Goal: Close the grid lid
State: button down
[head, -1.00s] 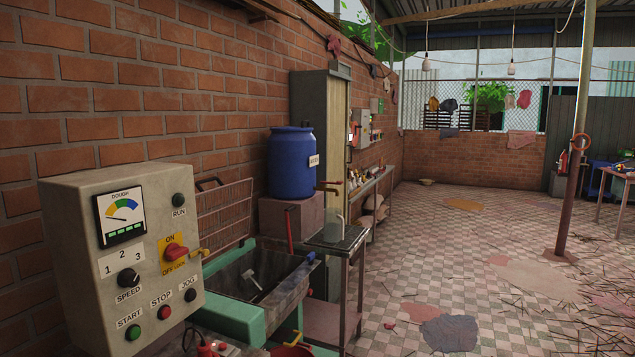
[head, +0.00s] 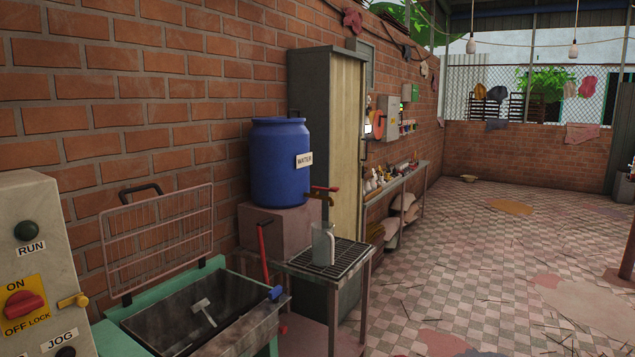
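My gripper is not in view.
A grey control box (head: 30,240) with an ON/OFF switch (head: 25,305) stands at the near left. A red lever (head: 263,250) rises beside the trough. A metal stand (head: 325,257) with a clear jug (head: 323,244) and a blue water barrel (head: 280,165) are to the right. Tiled floor lies open at right.

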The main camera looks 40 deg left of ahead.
aim_at(126, 296)
jog(key=i, duration=0.9)
jog(key=u, duration=3.55)
jog(key=i, duration=1)
jog(key=z, duration=0.2)
